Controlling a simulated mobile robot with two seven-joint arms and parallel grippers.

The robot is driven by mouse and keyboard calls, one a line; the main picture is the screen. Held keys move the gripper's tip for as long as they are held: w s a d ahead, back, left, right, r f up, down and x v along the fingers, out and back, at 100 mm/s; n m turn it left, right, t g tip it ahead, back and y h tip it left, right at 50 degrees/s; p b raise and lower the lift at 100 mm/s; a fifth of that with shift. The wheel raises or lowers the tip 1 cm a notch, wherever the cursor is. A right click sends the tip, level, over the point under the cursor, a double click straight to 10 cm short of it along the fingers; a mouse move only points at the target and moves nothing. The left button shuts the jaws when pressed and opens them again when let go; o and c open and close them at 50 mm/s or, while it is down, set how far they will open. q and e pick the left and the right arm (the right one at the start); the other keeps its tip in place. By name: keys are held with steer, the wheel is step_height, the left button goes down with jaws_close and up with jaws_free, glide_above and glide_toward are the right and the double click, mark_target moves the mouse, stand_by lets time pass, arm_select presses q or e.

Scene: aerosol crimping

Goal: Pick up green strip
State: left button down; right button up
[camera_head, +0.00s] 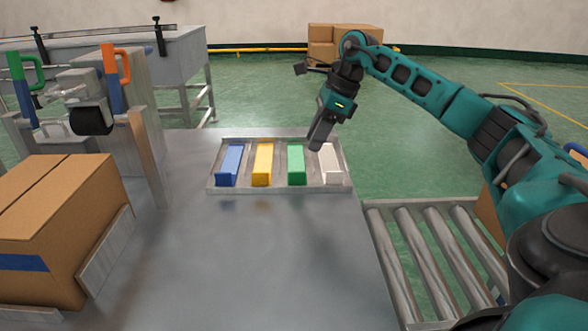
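A green strip (297,166) lies in a shallow metal tray (275,191) on the table, third from the left in the row. A blue strip (231,166) and a yellow strip (263,165) lie to its left, and a white strip (331,165) lies to its right. My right gripper (317,148) points down above the tray's back right part, between the green and white strips. It looks empty, but its fingers overlap in this view and their opening does not show. My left gripper is not in view.
A cardboard box (55,225) stands at the left, near a machine with green and orange handles (116,65). A roller conveyor (425,255) runs at the right. The metal table (245,260) in front of the tray is clear.

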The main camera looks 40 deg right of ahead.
mark_target(300, 169)
steer(key=x, duration=0.4)
steer(key=shift+f+b, duration=0.1)
steer(key=shift+b, duration=0.2)
steer(key=b+x, duration=0.1)
steer(key=x, duration=0.4)
steer(key=shift+w+f, duration=0.1)
steer(key=shift+c, duration=0.3)
jaws_close()
